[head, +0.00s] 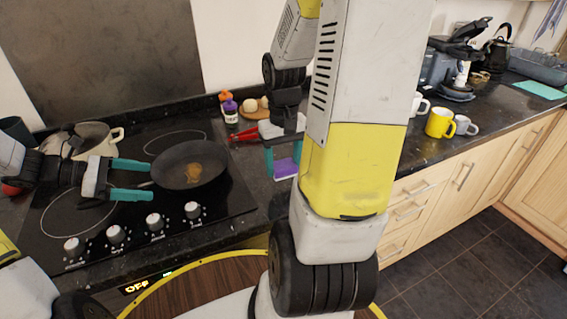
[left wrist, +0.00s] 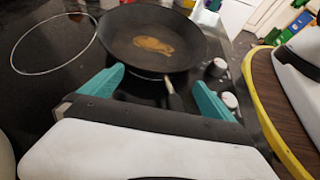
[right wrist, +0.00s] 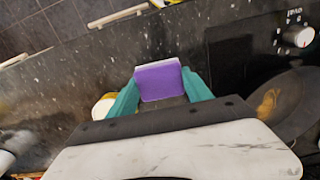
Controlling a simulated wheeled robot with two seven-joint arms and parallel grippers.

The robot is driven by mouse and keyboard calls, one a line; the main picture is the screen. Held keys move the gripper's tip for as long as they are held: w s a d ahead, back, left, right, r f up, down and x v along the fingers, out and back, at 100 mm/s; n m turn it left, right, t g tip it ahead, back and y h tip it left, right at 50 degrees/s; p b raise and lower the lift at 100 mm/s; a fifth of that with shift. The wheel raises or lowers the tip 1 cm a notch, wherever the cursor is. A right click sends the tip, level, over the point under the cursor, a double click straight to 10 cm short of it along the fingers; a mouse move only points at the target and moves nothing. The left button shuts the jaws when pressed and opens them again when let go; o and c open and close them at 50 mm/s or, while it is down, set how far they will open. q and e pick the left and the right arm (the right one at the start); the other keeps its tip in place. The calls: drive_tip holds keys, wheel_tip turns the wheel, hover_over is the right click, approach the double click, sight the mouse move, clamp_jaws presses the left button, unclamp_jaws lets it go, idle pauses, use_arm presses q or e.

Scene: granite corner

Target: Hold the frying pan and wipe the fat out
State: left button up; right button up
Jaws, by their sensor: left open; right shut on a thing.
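The black frying pan (head: 190,165) sits on the cooktop with a brown patch of fat (head: 193,174) in it. It also shows in the left wrist view (left wrist: 120,42), its handle (left wrist: 174,97) pointing between the fingers. My left gripper (head: 133,179) is open beside the pan's left side, its teal fingers on either side of the handle, not closed on it. My right gripper (head: 280,158) is shut on a purple sponge (head: 286,168), right of the pan over the counter. The sponge also shows between the fingers in the right wrist view (right wrist: 159,81).
A pot (head: 92,140) stands at the back left of the cooktop. Bottles (head: 230,110) and a wooden board (head: 254,110) with round pale items stand behind. Mugs (head: 440,123) stand on the right counter. Knobs (head: 154,221) line the cooktop's front. My right arm hides part of the counter.

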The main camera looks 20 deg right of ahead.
use_arm(q)
drive_tip(key=shift+x, duration=0.8)
drive_tip(key=c, duration=1.6)
